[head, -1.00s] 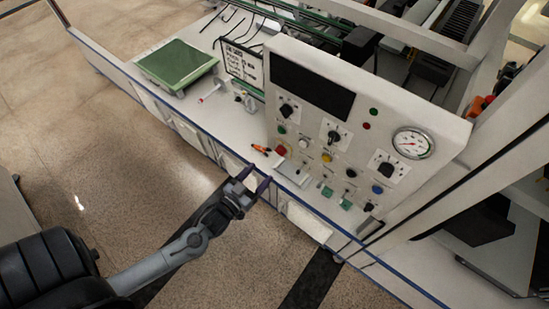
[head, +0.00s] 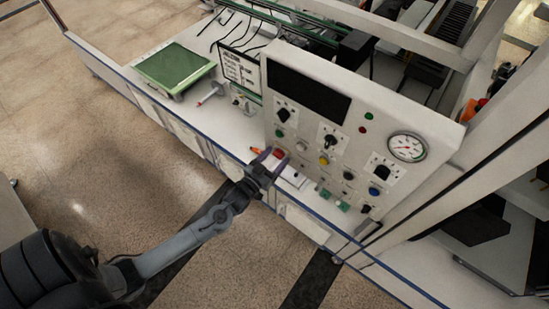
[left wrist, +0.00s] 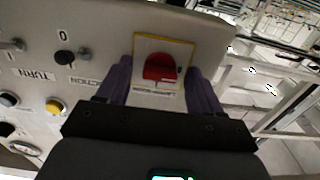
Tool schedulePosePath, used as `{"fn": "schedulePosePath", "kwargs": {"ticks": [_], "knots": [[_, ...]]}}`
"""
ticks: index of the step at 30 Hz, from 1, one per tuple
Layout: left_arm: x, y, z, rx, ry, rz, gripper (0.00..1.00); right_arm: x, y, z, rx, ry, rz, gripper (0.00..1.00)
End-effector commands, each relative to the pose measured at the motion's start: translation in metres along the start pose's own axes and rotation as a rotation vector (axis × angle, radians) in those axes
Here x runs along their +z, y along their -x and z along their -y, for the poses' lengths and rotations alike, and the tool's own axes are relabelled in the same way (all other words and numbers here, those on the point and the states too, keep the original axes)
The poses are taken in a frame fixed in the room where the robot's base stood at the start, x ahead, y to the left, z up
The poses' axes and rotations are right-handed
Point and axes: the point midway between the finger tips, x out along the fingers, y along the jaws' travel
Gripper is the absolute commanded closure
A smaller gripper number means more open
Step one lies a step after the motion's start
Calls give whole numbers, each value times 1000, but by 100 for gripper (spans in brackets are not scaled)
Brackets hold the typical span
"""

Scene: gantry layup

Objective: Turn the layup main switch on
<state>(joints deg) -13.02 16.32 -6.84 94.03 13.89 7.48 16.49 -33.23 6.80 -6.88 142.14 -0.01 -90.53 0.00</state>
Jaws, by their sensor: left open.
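The control panel (head: 362,115) stands upright on the white bench. A red switch (left wrist: 160,67) on a yellow-edged plate shows in the left wrist view, with a label below it too blurred to read fully. It also shows as a red knob at the panel's lower left in the head view (head: 279,153). My left gripper (head: 270,160) is open in front of this switch. In the left wrist view its two purple fingers (left wrist: 160,84) stand on either side of the switch, with nothing held between them. I cannot tell whether they touch the panel. My right gripper is out of view.
Black rotary knobs (head: 330,141), coloured buttons such as a yellow one (head: 324,160), and a round gauge (head: 407,147) share the panel. A green-topped tray (head: 174,65) and a small sign (head: 240,68) are to the left. The floor before the bench is clear.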

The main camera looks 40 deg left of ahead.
Motion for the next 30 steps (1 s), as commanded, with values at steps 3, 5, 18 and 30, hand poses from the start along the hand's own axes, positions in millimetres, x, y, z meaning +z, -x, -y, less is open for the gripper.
{"fn": "schedulePosePath", "kwargs": {"ticks": [3,5,18,30], "knots": [[0,0,0,0,0,0,36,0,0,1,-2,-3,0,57],[0,0,0,0,0,0,45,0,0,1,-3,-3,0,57],[0,0,0,0,-5,-1,90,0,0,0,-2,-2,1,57],[-2,0,0,1,-166,-1,90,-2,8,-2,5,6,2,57]]}}
